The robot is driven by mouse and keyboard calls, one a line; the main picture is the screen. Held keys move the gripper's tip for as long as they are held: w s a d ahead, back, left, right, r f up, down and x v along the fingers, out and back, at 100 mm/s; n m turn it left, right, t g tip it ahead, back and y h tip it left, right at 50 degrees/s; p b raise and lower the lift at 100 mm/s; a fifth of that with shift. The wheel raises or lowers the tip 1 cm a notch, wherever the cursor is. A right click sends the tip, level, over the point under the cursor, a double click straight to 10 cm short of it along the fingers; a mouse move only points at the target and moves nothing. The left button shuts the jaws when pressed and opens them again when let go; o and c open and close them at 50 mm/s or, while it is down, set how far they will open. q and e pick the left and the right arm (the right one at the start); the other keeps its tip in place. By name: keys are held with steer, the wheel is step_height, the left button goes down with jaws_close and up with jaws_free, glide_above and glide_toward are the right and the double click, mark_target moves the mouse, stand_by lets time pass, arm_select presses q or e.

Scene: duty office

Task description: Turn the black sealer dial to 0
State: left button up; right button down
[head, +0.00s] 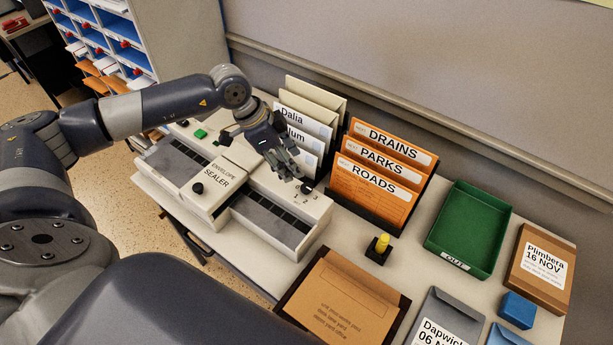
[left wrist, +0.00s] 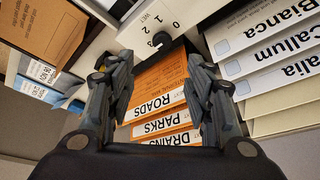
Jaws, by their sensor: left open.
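The envelope sealer (head: 215,178) is a long pale machine on the table in the head view. Its black dial (head: 307,187) sits at its right end beside printed numbers 0 to 3. In the left wrist view the dial (left wrist: 161,41) shows beyond the fingertips, beside the numbers. Which number it points to is too small to tell. My left gripper (head: 288,168) is open and empty above the sealer's right end, close to the dial and apart from it. In the left wrist view its two fingers (left wrist: 160,68) are spread wide. My right gripper is not in view.
White folders (head: 305,125) and an orange file rack (head: 378,180) stand close behind the dial. Another black knob (head: 197,188) and a green button (head: 199,134) are on the sealer.

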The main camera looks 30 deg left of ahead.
mark_target(306, 187)
arm_select(q)
steer(key=p+x, duration=0.1)
steer(key=x, duration=0.6)
steer(key=p+x, duration=0.1)
steer(key=x, duration=0.2)
steer(key=shift+s+a+f+p, duration=0.1)
steer(key=shift+a+f+p, duration=0.25)
steer(key=shift+f, duration=0.05)
steer(key=c, duration=1.1)
